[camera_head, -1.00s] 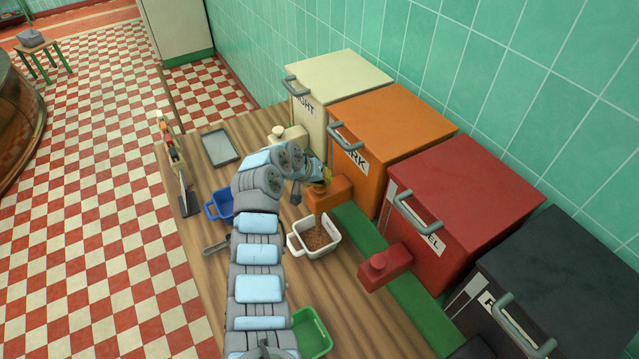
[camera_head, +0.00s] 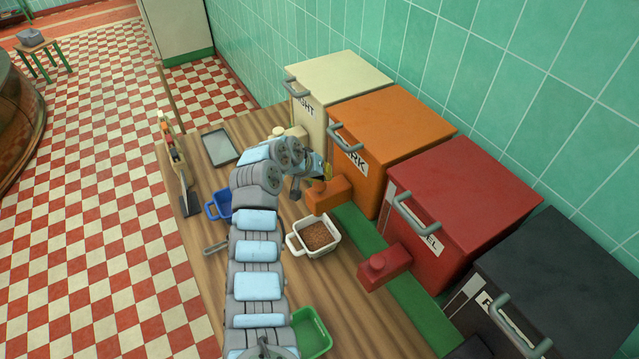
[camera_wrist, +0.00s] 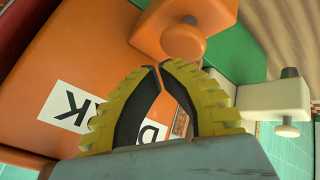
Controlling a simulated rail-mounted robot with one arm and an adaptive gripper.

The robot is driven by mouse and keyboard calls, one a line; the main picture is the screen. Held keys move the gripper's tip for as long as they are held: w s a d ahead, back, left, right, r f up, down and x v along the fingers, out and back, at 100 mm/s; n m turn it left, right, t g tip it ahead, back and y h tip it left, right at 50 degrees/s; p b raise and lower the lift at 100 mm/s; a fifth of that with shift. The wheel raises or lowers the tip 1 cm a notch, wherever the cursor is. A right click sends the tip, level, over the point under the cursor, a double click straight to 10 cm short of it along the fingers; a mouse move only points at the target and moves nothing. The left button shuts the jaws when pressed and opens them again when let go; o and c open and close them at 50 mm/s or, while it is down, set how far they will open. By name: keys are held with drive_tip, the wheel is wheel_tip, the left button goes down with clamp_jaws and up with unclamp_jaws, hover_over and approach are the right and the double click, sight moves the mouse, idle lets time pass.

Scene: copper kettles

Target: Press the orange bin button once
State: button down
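The orange bin (camera_head: 390,125) stands in the row against the wall, its label partly showing "RK". Its orange dispenser block (camera_head: 330,196) juts out at the front; the round orange button (camera_wrist: 183,42) shows in the wrist view. My gripper (camera_head: 325,172) is just above and behind that block in the head view, and partly hides the button. In the wrist view my gripper's yellow fingers (camera_wrist: 160,68) meet at the tips, with nothing between them. The tips are near the button; contact is unclear. A white tub (camera_head: 318,236) with brown grains stands below the block.
A cream bin (camera_head: 340,75), red bin (camera_head: 470,200) and black bin (camera_head: 560,270) flank the orange one. The red dispenser block (camera_head: 384,266) juts out nearby. A blue tub (camera_head: 217,206), green tub (camera_head: 312,330) and grey tray (camera_head: 219,147) are on the table.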

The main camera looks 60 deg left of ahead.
sight(323, 184)
drive_tip(key=shift+r, duration=0.1)
drive_tip(key=shift+r+p, duration=0.95)
drive_tip(key=shift+r, duration=1.45)
